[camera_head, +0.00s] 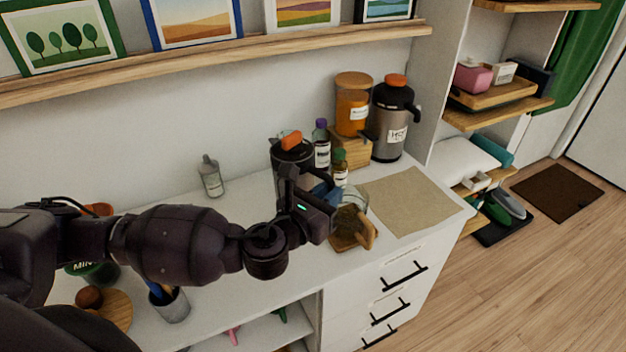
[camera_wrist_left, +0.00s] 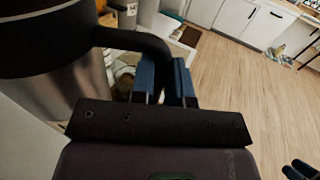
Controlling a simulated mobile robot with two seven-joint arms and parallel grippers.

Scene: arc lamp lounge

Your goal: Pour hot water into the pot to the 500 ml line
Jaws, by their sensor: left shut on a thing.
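My left gripper (camera_head: 318,203) is shut on the black handle of a steel flask (camera_head: 283,190) with a black top and an orange button. In the left wrist view the flask (camera_wrist_left: 62,85) fills the left side and its handle (camera_wrist_left: 140,42) runs to the blue finger pads. The flask looks about upright. The glass pot (camera_head: 350,222) stands just right of my gripper on a wooden base, partly hidden by the gripper. Its 500 ml line and water level cannot be made out.
A second flask (camera_head: 392,120) with a label, an orange-filled jar (camera_head: 352,105) and small bottles (camera_head: 321,148) stand behind the pot. A clear bottle (camera_head: 211,177) stands near the wall. A bare tan mat (camera_head: 412,200) lies right of the pot.

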